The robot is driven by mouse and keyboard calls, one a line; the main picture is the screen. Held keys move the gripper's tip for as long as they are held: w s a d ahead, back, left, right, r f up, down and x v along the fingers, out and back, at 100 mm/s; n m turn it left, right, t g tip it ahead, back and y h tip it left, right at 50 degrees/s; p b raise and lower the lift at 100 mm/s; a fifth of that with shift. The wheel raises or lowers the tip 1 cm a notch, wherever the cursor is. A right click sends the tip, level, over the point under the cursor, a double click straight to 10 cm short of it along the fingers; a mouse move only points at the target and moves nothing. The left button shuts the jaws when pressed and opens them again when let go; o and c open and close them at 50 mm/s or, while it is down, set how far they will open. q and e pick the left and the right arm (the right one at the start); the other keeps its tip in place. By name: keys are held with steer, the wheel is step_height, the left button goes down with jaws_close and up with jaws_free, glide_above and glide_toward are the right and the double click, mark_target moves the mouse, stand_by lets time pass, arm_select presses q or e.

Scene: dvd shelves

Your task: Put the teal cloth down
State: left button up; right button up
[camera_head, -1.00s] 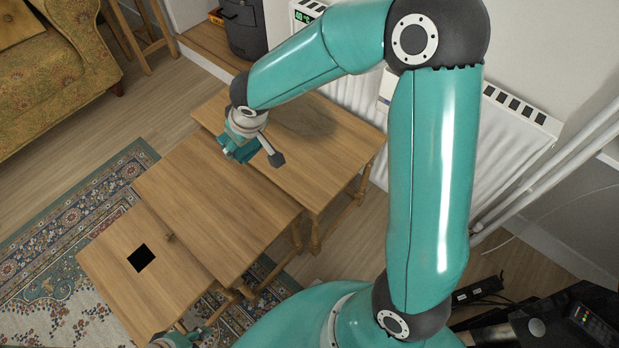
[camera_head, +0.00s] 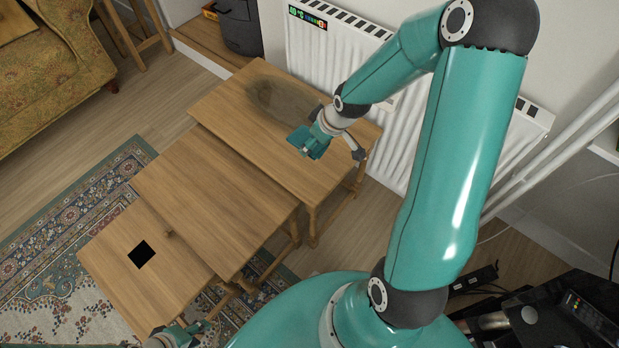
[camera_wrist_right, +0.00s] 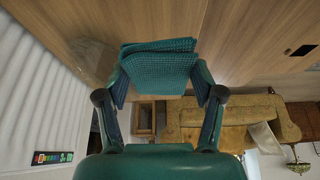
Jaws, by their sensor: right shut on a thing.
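The teal cloth (camera_head: 306,144) is held by my right gripper (camera_head: 317,140), above the right part of the table nearest the radiator. In the right wrist view the folded, waffle-textured cloth (camera_wrist_right: 158,68) sits between the two fingertips of my right gripper (camera_wrist_right: 160,82), which is shut on it. The wooden top shows beyond it. I cannot tell from the head view whether the cloth touches the table (camera_head: 222,103). My left gripper (camera_head: 186,335) shows only partly at the bottom edge, by the lowest table's front; its jaws are unclear.
A dark smudge (camera_head: 282,98) lies on the radiator-side table. A middle table (camera_head: 205,200) and a lower table (camera_head: 110,262) with a black square (camera_head: 141,255) step down to the left. A white radiator (camera_head: 335,60) stands behind. The middle top looks clear.

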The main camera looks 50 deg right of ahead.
mark_target(310, 172)
step_height(310, 172, down, 14)
steer(key=b, duration=1.1)
steer(key=shift+r, duration=0.25)
steer(key=o, duration=1.2)
steer(key=shift+r, duration=0.1)
